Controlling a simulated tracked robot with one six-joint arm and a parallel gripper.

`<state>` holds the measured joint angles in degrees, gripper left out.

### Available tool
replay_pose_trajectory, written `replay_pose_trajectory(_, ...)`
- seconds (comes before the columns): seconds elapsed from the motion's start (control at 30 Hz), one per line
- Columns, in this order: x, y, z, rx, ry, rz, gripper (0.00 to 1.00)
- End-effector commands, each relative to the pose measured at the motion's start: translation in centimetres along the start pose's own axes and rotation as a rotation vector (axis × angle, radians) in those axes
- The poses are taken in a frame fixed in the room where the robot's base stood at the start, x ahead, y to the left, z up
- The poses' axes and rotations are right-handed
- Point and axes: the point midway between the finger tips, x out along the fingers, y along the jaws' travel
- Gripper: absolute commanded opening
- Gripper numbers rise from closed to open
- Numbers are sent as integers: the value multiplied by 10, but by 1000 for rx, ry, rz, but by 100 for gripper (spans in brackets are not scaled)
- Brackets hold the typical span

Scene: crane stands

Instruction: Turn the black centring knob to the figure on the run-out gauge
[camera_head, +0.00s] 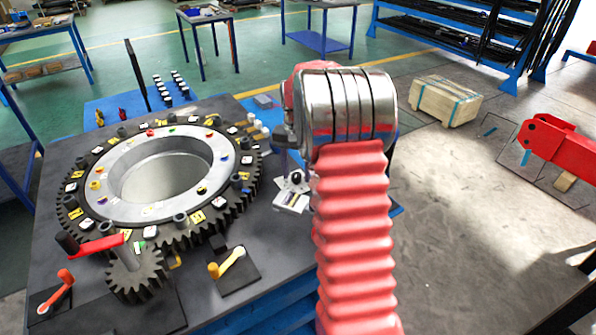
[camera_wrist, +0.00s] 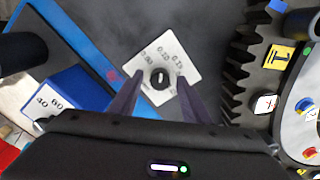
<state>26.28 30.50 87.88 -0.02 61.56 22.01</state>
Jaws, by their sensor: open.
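The black centring knob (camera_wrist: 153,79) sits on a white square dial plate (camera_wrist: 174,50) in the wrist view. Its small white mark points roughly up the picture. Figures are printed around the plate; they look like 0.10 and 0.15 along the top, with others partly hidden. My gripper (camera_wrist: 157,84) is open, with one dark finger on each side of the knob and plate. I cannot tell whether the fingers touch the knob. I cannot identify the run-out gauge's reading.
The large toothed ring (camera_head: 75,205) lies left of the plate, with a red crank (camera_head: 97,245) and a yellow-handled lever (camera_head: 232,262) nearer.

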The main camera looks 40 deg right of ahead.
Motion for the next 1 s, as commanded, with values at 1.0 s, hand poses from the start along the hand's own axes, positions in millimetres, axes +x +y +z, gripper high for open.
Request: replay_pose_trajectory(1.0, -126, 0, -1, 0, 2, -1, 43)
